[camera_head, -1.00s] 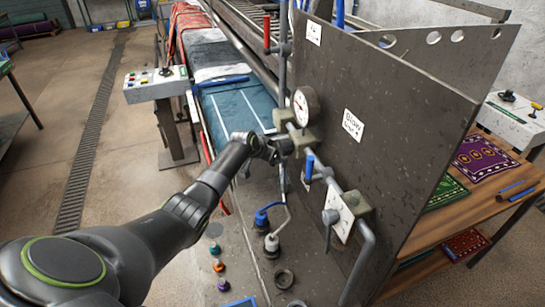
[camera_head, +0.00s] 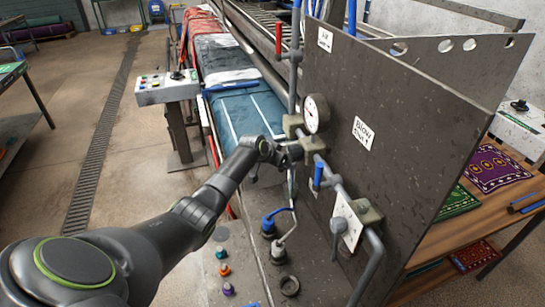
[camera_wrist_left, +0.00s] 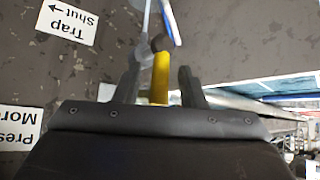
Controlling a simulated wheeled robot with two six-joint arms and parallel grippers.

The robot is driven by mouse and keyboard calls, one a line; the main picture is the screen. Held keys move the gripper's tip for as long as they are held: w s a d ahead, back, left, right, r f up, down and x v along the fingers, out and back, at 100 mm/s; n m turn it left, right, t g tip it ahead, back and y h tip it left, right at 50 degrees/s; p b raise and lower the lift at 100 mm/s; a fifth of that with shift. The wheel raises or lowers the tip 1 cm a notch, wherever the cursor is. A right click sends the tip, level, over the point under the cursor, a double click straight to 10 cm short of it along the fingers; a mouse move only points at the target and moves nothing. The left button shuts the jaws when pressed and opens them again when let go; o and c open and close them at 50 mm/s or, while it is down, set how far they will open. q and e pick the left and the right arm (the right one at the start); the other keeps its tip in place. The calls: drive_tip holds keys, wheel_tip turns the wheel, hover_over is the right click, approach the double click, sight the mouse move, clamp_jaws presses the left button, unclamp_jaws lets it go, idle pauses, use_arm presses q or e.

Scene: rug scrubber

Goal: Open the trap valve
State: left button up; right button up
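My left gripper (camera_wrist_left: 160,88) points at the panel in the left wrist view. Its two dark fingers stand apart, open. A yellow handle (camera_wrist_left: 160,76), by the trap sign, lies between them with a visible gap on each side. A white sign (camera_wrist_left: 67,22) reading "Trap Shut" with an arrow appears upside down at upper left. In the head view my left gripper (camera_head: 280,152) is at the pipework just below the round gauge (camera_head: 316,113). The yellow handle cannot be seen there. My right gripper is not in view.
A blue-handled valve (camera_head: 318,176) sits on the pipe right of and below my left gripper. A blue lever (camera_head: 277,215) and a red lever (camera_head: 278,38) are nearby. The dark metal panel (camera_head: 410,120) stands close on the right. Open floor (camera_head: 130,130) lies to the left.

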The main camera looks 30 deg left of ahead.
use_arm(q)
drive_tip(key=b+v, duration=0.2)
drive_tip(key=v, duration=1.5)
drive_tip(key=shift+s, duration=0.1)
